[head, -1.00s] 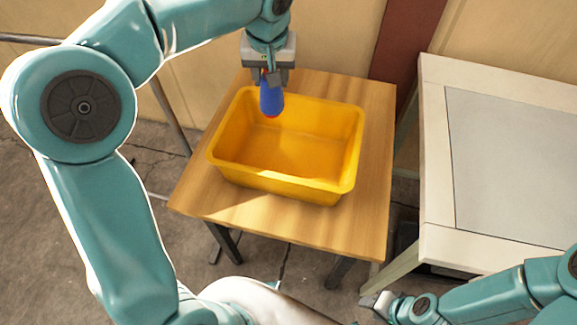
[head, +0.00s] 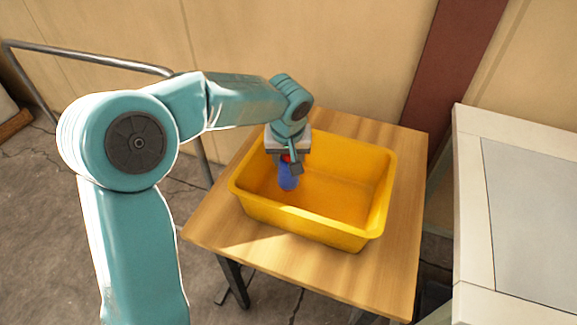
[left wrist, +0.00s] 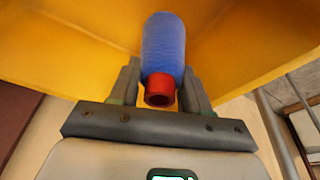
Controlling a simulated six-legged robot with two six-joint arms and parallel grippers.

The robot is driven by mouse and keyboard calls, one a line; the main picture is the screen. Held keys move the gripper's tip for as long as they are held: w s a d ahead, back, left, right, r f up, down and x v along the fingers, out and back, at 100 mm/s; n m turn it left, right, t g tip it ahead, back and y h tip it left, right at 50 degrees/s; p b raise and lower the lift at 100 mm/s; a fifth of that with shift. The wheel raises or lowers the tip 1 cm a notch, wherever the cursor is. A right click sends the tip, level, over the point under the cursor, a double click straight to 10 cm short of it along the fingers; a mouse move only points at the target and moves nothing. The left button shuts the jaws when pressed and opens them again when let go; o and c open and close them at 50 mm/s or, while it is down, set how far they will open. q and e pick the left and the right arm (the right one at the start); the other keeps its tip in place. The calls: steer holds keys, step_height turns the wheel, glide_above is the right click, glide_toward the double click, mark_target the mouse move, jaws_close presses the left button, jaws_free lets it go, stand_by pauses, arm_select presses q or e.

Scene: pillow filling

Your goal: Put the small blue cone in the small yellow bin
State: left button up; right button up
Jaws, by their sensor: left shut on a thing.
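The small blue cone (head: 287,180) has a red end and is held in my left gripper (head: 288,165). In the head view it hangs inside the left part of the yellow bin (head: 350,238), below the rim. In the left wrist view the blue cone (left wrist: 164,45) sits between the two fingers of my left gripper (left wrist: 160,88), its red end towards the camera. The yellow bin (left wrist: 60,40) fills the background there. Whether the cone touches the bin floor cannot be told. My right gripper is not in view.
The bin stands on a wooden table (head: 400,260). A white-framed table with a grey top (head: 535,220) stands to the right, across a gap. A metal rail (head: 90,58) runs behind at the left, before a beige wall.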

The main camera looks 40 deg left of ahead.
mark_target(287, 183)
arm_select(q)
steer(key=x, duration=0.3)
steer(key=shift+s+d, duration=0.15)
steer(key=shift+s, duration=0.15)
steer(key=shift+w+f, duration=0.15)
steer(key=shift+f, duration=0.05)
steer(key=shift+r, duration=0.1)
steer(key=shift+f+b, duration=0.25)
steer(key=shift+b, duration=0.15)
steer(key=o, duration=1.1)
steer(key=shift+o, duration=0.2)
steer(key=shift+r, duration=0.1)
